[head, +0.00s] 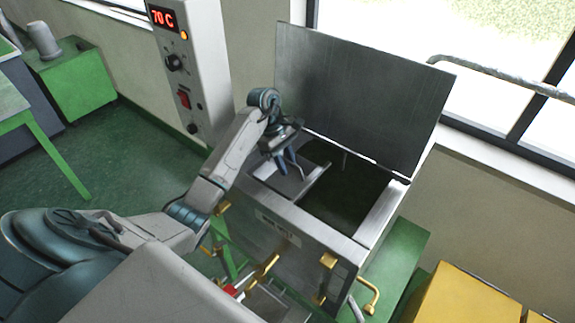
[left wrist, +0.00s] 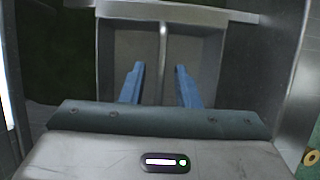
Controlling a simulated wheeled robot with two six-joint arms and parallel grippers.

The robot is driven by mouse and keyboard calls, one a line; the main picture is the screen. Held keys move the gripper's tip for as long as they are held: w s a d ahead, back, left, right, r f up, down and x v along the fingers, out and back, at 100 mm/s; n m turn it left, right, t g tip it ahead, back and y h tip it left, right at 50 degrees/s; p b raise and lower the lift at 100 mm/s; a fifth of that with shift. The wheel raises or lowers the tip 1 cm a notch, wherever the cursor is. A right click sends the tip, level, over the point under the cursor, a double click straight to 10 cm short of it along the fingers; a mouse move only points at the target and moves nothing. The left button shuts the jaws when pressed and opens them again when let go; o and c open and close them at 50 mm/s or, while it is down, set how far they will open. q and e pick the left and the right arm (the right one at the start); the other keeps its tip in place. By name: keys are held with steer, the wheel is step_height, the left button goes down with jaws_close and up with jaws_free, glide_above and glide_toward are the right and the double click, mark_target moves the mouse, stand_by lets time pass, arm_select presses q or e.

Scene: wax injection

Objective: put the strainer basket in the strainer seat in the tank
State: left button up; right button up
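The metal tank (head: 290,226) stands with its lid up and a dark opening on the right. My left gripper (head: 291,172) points down over the left part of the opening. Below it is a grey box-like section with a raised edge (head: 318,182). In the left wrist view, a grey walled box (left wrist: 210,60) lies beneath the gripper, with a thin bar (left wrist: 163,45) across its middle. The blue fingers (left wrist: 160,72) are apart, one each side of the bar, with gaps visible. I cannot tell strainer basket from strainer seat here. My right gripper is not in view.
The upright lid (head: 360,90) blocks the back of the tank. A control box (head: 190,60) reading 70 C stands at the left. Brass valves (head: 265,268) stick out in front. A yellow box (head: 465,300) is at the lower right.

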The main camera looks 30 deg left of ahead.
arm_select(q)
steer(key=p+v, duration=0.3)
steer(key=v, duration=0.2)
steer(key=shift+r, duration=0.3)
steer(key=shift+a+r+p, duration=0.2)
steer(key=shift+r+p, duration=0.15)
steer(key=shift+c, duration=0.4)
